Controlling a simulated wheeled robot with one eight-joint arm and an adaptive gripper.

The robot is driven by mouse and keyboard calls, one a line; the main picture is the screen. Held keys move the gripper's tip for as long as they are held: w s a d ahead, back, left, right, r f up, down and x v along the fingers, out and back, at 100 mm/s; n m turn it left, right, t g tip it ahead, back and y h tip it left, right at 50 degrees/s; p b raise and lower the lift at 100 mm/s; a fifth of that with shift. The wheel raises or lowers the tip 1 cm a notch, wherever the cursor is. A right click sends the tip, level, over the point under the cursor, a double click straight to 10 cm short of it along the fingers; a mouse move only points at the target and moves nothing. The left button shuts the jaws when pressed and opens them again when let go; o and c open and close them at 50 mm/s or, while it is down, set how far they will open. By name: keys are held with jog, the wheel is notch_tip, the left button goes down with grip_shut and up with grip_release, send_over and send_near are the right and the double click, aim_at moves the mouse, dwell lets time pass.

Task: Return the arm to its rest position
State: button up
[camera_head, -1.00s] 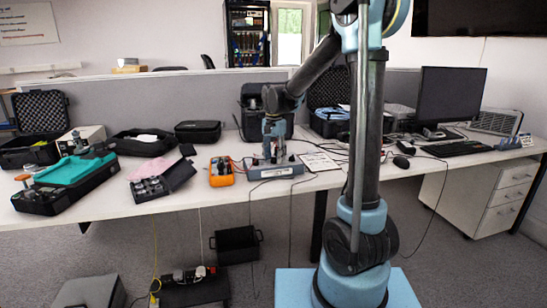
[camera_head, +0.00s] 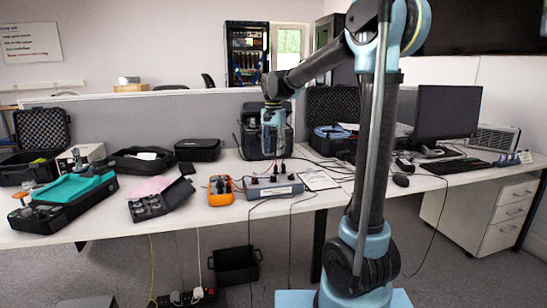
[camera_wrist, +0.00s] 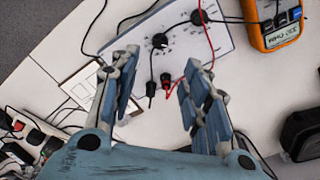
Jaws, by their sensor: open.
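My arm rises from its light blue base at the right of the head view and reaches left over the table. My gripper (camera_head: 274,145) points down above a grey instrument box (camera_head: 272,188) with knobs and plugged cables. In the wrist view my gripper (camera_wrist: 158,68) has its fingers spread apart with nothing held between them. The box's panel (camera_wrist: 204,48) lies beyond the fingertips, with black and red plugs. In the head view a visible gap separates the fingers from the plugs.
An orange multimeter (camera_head: 221,190) lies left of the box. A monitor (camera_head: 446,115) and keyboard (camera_head: 455,166) stand right. A grey partition (camera_head: 150,118) runs behind. Cables cross the tabletop.

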jog(key=shift+r, duration=0.2)
jog(key=s+d+n, duration=0.1)
jog(key=s+d, duration=0.8)
jog(key=s+d+f+n, duration=0.1)
jog(key=s+d+f, duration=0.3)
jog(key=s+f, duration=0.2)
jog(key=s+d+f+n+t, duration=0.1)
jog(key=s+d+f, duration=0.3)
jog(key=s, duration=0.5)
jog(key=s+d+f+n+t, duration=0.1)
jog(key=s+d+f+n, duration=0.2)
jog(key=s+f, duration=0.4)
jog(key=shift+s+d+f, duration=0.3)
jog(key=shift+s+d, duration=0.15)
jog(key=shift+d, duration=0.2)
